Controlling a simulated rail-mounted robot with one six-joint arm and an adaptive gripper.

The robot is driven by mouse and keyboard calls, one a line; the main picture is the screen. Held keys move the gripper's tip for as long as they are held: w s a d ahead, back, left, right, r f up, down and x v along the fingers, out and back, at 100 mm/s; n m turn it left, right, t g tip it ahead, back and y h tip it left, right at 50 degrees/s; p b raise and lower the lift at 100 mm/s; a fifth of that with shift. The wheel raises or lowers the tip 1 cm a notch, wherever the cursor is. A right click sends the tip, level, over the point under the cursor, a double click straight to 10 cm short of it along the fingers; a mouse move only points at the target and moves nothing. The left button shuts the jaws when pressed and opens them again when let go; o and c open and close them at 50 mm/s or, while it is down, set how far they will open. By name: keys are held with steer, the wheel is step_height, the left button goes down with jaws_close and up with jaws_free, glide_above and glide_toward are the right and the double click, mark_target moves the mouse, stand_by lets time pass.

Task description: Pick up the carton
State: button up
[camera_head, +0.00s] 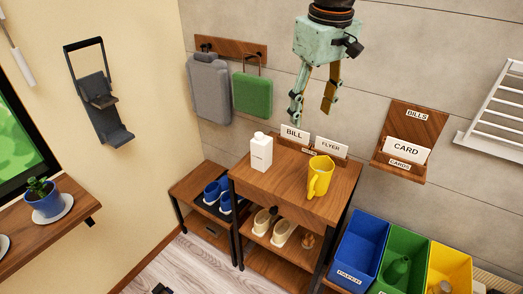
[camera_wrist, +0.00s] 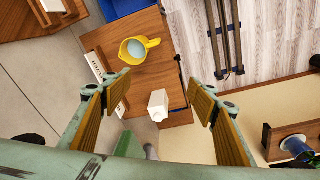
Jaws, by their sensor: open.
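A small white carton (camera_head: 261,152) with a cap stands upright on top of a wooden cabinet (camera_head: 260,183). In the wrist view the carton (camera_wrist: 158,104) shows between my finger pads, some way beyond them. My gripper (camera_head: 312,105) hangs above the back of the cabinet, to the right of and higher than the carton. Its fingers are spread and empty, and it touches nothing that I can see. In the wrist view my gripper (camera_wrist: 160,106) shows both fingers wide apart.
A yellow pitcher (camera_head: 319,176) stands right of the carton. A holder with BILL (camera_head: 294,133) and FLYER (camera_head: 331,147) cards is behind it. A wall rack with a CARD slip (camera_head: 406,150) is at right. Blue, green and yellow bins (camera_head: 402,250) stand below.

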steer(key=w+a+f+n+g+p, duration=0.1)
steer(key=w+a+f+p, duration=0.15)
steer(key=w, duration=0.35)
steer(key=w+a+f+n+p, duration=0.2)
steer(key=w+a+f, duration=0.2)
steer(key=w, duration=0.2)
steer(key=n+p, duration=0.2)
steer(key=p, duration=0.2)
glide_toward(261, 154)
steer(key=shift+g, duration=0.4)
steer(key=w, duration=0.2)
steer(key=w+r, duration=0.1)
steer(key=w, duration=0.1)
steer(key=shift+w+r, duration=0.1)
steer(key=shift+w, duration=0.15)
steer(key=shift+a+f, duration=0.15)
steer(key=shift+f, duration=0.1)
steer(key=shift+f, duration=0.1)
steer(key=shift+f, duration=4.2)
steer(key=shift+f, duration=0.1)
steer(key=shift+f, duration=2.5)
steer(key=shift+c, duration=0.5)
steer(key=c, duration=0.8)
